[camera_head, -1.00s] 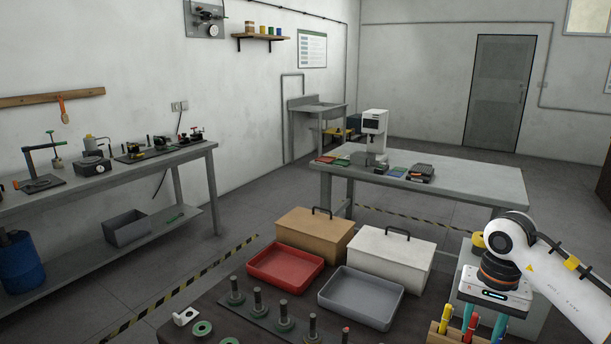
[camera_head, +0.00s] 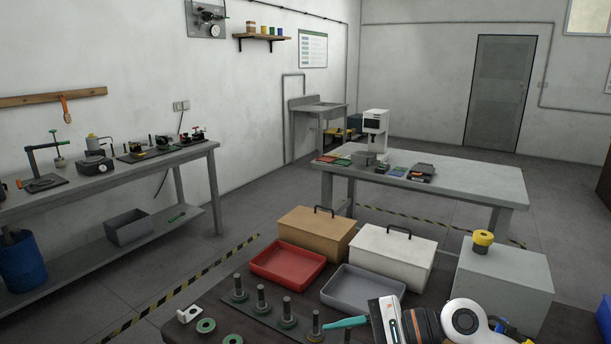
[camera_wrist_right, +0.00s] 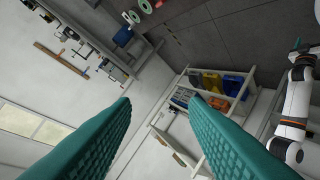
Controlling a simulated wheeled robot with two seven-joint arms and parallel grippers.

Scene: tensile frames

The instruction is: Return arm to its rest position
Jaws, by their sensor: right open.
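My right gripper (camera_head: 334,325) is at the bottom of the head view, right of centre. Its teal fingers point left, near the row of upright posts on the dark table. In the right wrist view its two fingers (camera_wrist_right: 161,99) are wide apart with nothing between them. A white arm, probably my left one, shows at the right edge of the wrist view, with a small teal tip (camera_wrist_right: 298,44) at its end. That tip is too small to tell its opening. The left arm does not show in the head view.
On the dark table are a red tray (camera_head: 287,262), a grey tray (camera_head: 362,290), a tan box (camera_head: 316,235), a white box (camera_head: 393,255) and several posts (camera_head: 262,297). A grey cabinet (camera_head: 505,275) with a yellow-topped item (camera_head: 483,240) stands at the right.

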